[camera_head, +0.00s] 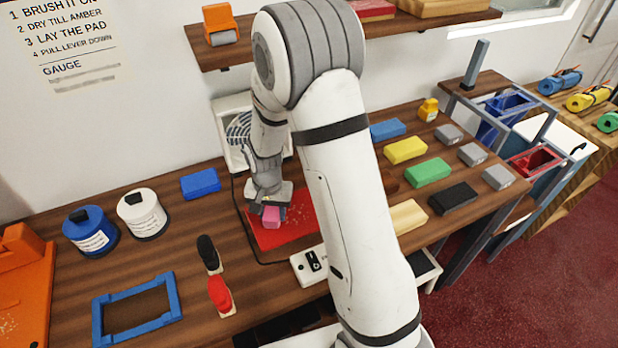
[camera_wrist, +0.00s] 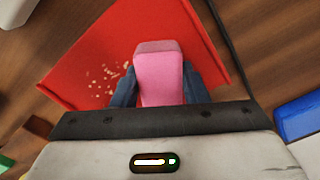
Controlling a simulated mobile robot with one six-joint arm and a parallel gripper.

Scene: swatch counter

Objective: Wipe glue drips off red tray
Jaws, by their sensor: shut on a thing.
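The red tray (camera_head: 283,236) lies flat on the wooden counter, partly hidden behind my arm in the head view. It also shows in the wrist view (camera_wrist: 85,60), with a patch of pale glue drips (camera_wrist: 108,78) on its surface. My gripper (camera_head: 270,204) is over the tray and shut on a pink block (camera_head: 271,217). In the wrist view the pink block (camera_wrist: 159,75) sits between the two dark fingers, just beside the drips. I cannot tell whether the block touches the tray.
A white fan (camera_head: 238,128) stands behind the tray, and a white switch box (camera_head: 309,264) is in front. Red (camera_head: 220,295) and black (camera_head: 209,253) brushes, a blue frame (camera_head: 137,308) and two jars (camera_head: 90,229) are on the left. Several coloured blocks (camera_head: 405,150) are on the right.

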